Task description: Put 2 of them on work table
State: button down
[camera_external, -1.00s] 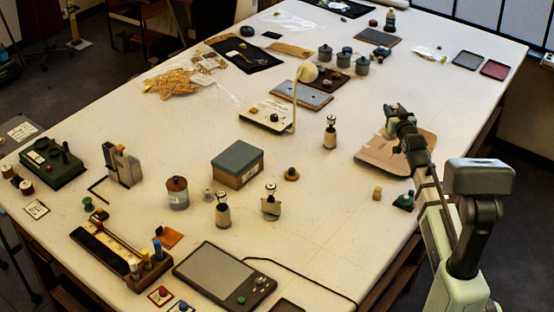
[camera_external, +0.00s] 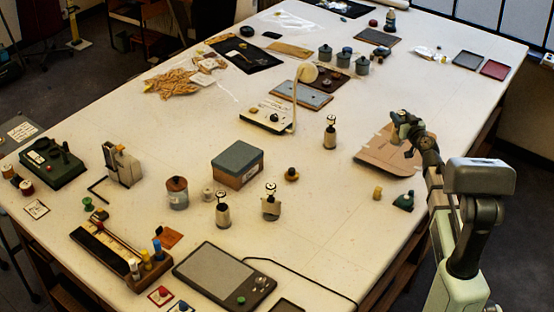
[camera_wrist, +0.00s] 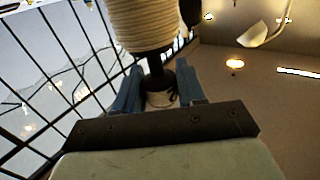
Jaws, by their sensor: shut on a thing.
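My gripper (camera_wrist: 158,88) has its blue fingers closed around the dark neck of a thing with a cream ribbed body (camera_wrist: 145,24) and a pale end between the fingers. In the external view my gripper (camera_external: 402,124) is above the right side of the large white table (camera_external: 310,220), over a brown cardboard-like sheet (camera_external: 375,158); the held thing is too small there to make out.
A grey-lidded box (camera_external: 237,165), a lamp base (camera_external: 266,118) and a flat tablet-like device (camera_external: 222,275) stand on the table. A yellow piece (camera_external: 377,194) and a green piece (camera_external: 404,201) are near the right edge. The table between the box and the right edge is mostly clear.

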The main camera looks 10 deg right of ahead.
jog(key=shift+w+d+f+n+y, duration=0.4)
jog(key=shift+w+d+n+y, duration=0.25)
jog(key=shift+y, duration=0.45)
jog(key=s+d+r+n+g+y, duration=0.2)
jog(key=d+r+n+g+y, duration=0.55)
jog(key=n+y, duration=0.2)
notch_tip(320, 180, down, 13)
jog(key=m, duration=0.1)
jog(key=shift+a+r+g, duration=0.2)
jog(key=shift+a+g, duration=0.05)
jog(key=shift+g, duration=0.1)
jog(key=shift+w+f+y, duration=0.1)
jog(key=shift+f+y, duration=0.15)
jog(key=shift+f, duration=0.2)
jog(key=c, duration=0.6)
grip_release()
